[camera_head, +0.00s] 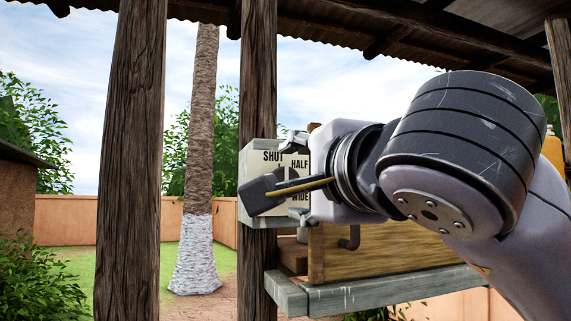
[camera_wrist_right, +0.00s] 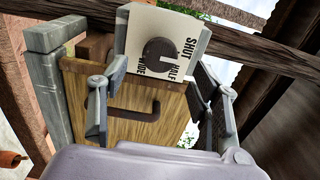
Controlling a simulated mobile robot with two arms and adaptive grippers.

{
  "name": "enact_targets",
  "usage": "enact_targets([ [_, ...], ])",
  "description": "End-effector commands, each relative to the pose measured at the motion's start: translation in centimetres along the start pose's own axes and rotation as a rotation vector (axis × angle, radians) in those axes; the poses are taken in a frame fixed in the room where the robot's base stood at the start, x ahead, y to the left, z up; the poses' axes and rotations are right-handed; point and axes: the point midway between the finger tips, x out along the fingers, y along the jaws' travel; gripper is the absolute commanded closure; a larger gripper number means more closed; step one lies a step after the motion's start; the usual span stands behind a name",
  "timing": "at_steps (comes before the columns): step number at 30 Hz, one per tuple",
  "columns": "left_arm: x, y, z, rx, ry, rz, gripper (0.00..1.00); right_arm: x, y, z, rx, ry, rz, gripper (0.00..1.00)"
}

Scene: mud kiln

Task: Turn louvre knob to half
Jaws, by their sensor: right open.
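A pale louvre plate (camera_head: 254,164) marked SHUT, HALF and WIDE is on a dark wooden post in the head view. It also shows at the top of the right wrist view (camera_wrist_right: 135,32). The round dark knob (camera_wrist_right: 160,53) is on its face; I cannot tell which mark it is set to. In the head view the knob is hidden behind my right arm's end. My right gripper (camera_head: 290,178) is open in front of the plate. In the right wrist view its fingers (camera_wrist_right: 158,100) stand apart, with the knob beyond and between them, apparently untouched. My left gripper is out of view.
A thick wooden post (camera_head: 130,160) stands at left. Open grass and a whitewashed trunk (camera_head: 196,255) lie behind.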

Motion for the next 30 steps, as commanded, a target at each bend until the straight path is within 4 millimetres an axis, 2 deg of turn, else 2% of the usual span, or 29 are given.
enact_targets([
  [1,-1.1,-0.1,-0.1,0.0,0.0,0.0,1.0,1.3,-0.3,0.0,0.0,0.0,0.007,0.43],
  [6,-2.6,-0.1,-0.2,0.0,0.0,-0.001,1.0,4.3,-0.3,0.0,0.001,-0.001,0.005,0.43],
  [12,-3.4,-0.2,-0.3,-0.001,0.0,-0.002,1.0,6.2,-0.1,0.0,0.0,-0.001,0.002,0.43],
  [23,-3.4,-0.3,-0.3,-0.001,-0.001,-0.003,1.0,6.6,0.1,0.1,-0.001,-0.001,0.0,0.43],
  [30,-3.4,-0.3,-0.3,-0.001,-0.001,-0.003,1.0,6.6,0.1,0.1,-0.001,-0.001,0.0,0.59],
])
